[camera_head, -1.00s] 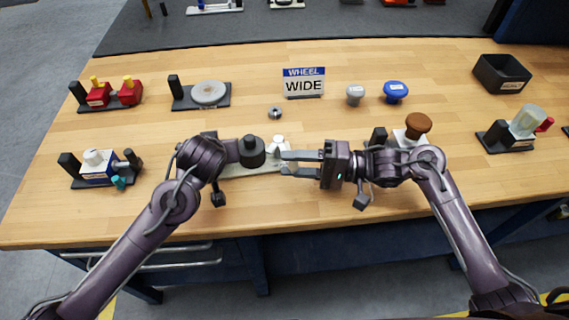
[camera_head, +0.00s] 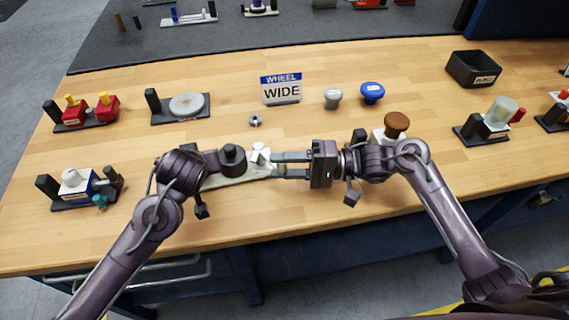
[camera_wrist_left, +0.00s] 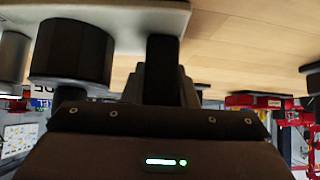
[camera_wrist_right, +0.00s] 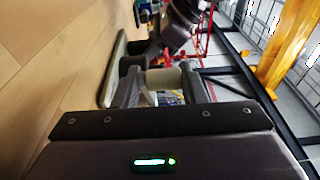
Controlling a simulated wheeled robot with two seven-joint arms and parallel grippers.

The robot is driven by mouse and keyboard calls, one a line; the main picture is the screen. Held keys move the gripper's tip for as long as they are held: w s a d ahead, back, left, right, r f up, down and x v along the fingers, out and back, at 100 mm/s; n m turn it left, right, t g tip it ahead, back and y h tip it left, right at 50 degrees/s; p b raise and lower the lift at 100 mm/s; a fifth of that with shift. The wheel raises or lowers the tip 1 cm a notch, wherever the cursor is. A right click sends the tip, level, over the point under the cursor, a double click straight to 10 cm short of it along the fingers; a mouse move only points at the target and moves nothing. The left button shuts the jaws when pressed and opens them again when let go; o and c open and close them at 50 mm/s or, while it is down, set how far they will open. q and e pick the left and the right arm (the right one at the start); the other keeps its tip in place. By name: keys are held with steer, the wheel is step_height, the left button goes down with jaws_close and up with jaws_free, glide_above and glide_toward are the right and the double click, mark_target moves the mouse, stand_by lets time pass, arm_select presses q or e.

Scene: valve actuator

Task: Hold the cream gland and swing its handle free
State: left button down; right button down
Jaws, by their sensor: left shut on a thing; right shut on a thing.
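The cream gland (camera_head: 259,154) stands at the right end of a pale base plate (camera_head: 238,180), beside a dark cylinder (camera_head: 232,158). My right gripper (camera_head: 276,164) reaches in from the right, its fingers shut on a cream part of the gland; in the right wrist view this part (camera_wrist_right: 163,78) sits between the fingers. My left gripper (camera_wrist_left: 162,80) is shut on the black post (camera_wrist_left: 162,58) at the plate's left end. The dark cylinder shows in the left wrist view (camera_wrist_left: 72,52). The handle cannot be told apart clearly from the rest of the gland.
A WHEEL WIDE sign (camera_head: 281,90), a small metal nut (camera_head: 255,120) and grey (camera_head: 333,98) and blue (camera_head: 372,93) knobs lie behind. A brown-knobbed fixture (camera_head: 396,126) stands close to my right arm. A blue-and-white fixture (camera_head: 78,188) stands left. The table front is clear.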

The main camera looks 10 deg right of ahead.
steer(key=shift+w+d+r, duration=0.2)
steer(key=shift+w, duration=0.05)
stand_by(0.5)
steer(key=c, duration=1.1)
jaws_free()
steer(key=shift+o, duration=0.3)
steer(key=shift+s+a+f, duration=0.1)
steer(key=d, duration=0.4)
steer(key=s+d, duration=0.1)
steer(key=d, duration=0.3)
steer(key=s+d, duration=0.1)
steer(key=d, duration=0.3)
steer(key=shift+s, duration=0.15)
